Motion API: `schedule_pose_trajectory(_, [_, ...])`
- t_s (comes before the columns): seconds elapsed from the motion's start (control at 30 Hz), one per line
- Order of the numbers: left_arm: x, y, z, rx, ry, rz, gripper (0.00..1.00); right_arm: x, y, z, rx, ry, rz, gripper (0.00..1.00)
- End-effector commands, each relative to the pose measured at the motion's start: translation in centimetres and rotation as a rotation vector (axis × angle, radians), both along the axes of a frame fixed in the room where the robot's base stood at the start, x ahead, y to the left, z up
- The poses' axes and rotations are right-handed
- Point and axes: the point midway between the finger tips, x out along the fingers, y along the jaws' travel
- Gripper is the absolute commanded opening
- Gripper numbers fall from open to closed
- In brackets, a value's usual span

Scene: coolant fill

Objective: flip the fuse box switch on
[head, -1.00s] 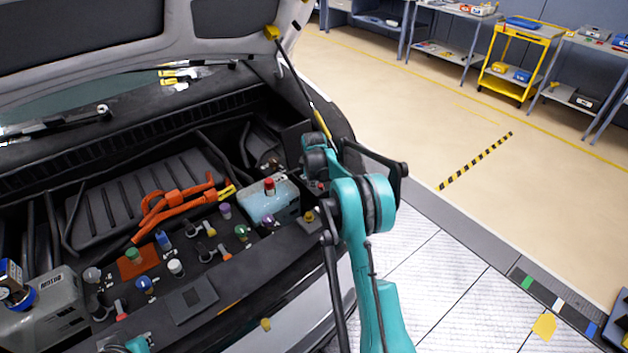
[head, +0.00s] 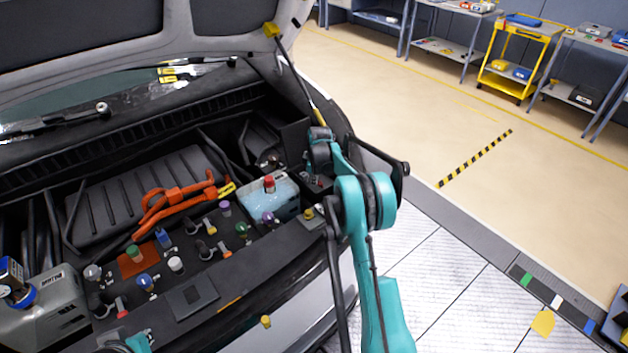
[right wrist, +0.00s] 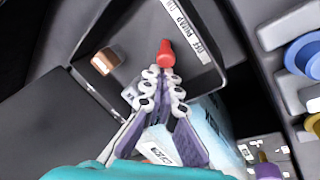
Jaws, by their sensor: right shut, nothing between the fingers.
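The fuse box (right wrist: 130,30) is a dark open box in the right wrist view, with a white label on its inner wall. A red switch (right wrist: 166,53) stands inside it. A copper-coloured block (right wrist: 106,60) sits to its left. My right gripper (right wrist: 162,76) is shut and empty, its fingertips right at the base of the red switch; I cannot tell whether they touch. In the head view my right wrist covers most of the fuse box. Part of my left gripper (head: 138,342) shows at the bottom edge; its fingers are not clear.
A pale blue coolant tank (head: 277,200) with a red cap stands left of my right wrist. Orange cables (head: 180,198) and several coloured caps fill the engine bay. The raised hood (head: 170,25) and its prop rod (head: 295,75) are close above and behind. Open floor lies right.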

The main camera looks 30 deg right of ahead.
Motion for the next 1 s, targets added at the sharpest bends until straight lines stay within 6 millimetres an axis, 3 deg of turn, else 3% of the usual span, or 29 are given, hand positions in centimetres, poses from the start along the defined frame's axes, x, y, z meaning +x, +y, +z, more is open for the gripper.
schedule_pose_trajectory(1.0, [0.0,0.0,1.7,0.000,0.000,0.000,0.00,0.4,-2.1,0.7,0.293,0.060,-0.001,0.00])
